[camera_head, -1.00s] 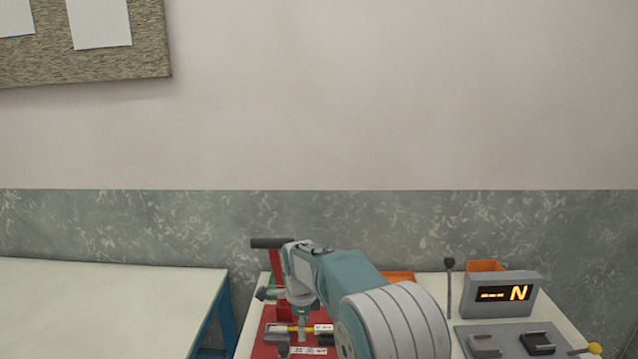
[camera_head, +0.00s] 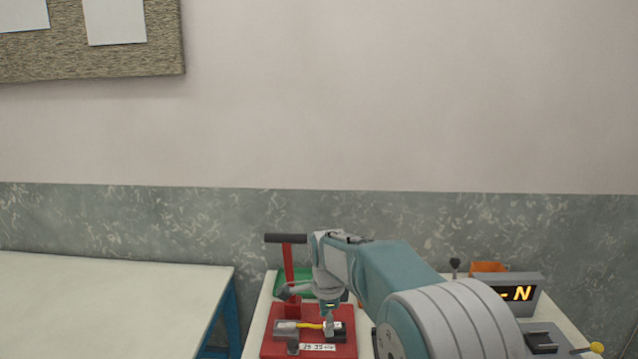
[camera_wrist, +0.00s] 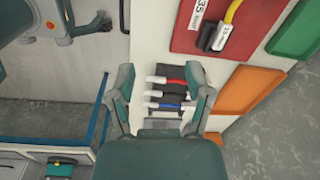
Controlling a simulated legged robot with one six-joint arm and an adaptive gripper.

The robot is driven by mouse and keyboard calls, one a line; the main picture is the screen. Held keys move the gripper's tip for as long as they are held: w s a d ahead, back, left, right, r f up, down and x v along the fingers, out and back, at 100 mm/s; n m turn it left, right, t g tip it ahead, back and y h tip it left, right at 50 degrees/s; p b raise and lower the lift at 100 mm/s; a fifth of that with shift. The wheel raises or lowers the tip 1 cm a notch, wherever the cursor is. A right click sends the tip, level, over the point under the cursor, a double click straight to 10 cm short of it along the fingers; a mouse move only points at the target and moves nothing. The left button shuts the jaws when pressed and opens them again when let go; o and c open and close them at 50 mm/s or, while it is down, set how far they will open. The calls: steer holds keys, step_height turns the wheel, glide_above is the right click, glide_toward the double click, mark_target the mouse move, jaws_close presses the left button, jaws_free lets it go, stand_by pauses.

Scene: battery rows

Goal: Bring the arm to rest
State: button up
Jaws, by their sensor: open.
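My gripper (camera_head: 310,304) is at the end of my arm, above the near part of the bench. In the wrist view my gripper (camera_wrist: 160,72) is open, its two fingers wide apart with nothing held between them. Below and between the fingers, short cables with white ends lie side by side on the white bench: a red one (camera_wrist: 177,82) and a blue one (camera_wrist: 172,104) among dark ones. My arm hides part of the bench in the head view.
A red board (camera_head: 345,348) carries a yellow cable (camera_head: 311,325). A red lever with a black handle (camera_head: 285,238) stands behind it. A display box (camera_head: 522,293) is partly hidden by my arm. Orange trays (camera_wrist: 246,91) lie along the bench edge. A pale table (camera_head: 110,300) at left is bare.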

steer(key=s+d+r+n+t, duration=0.2)
steer(key=s+d+r+n, duration=0.4)
steer(key=s+d+r, duration=0.45)
steer(key=s+d+n+t, duration=0.2)
steer(key=s+n, duration=0.7)
steer(key=s, duration=1.1)
steer(key=shift+s+d+f+n+t, duration=0.2)
steer(key=shift+s+d+n+t, duration=0.2)
steer(key=shift+d, duration=0.7)
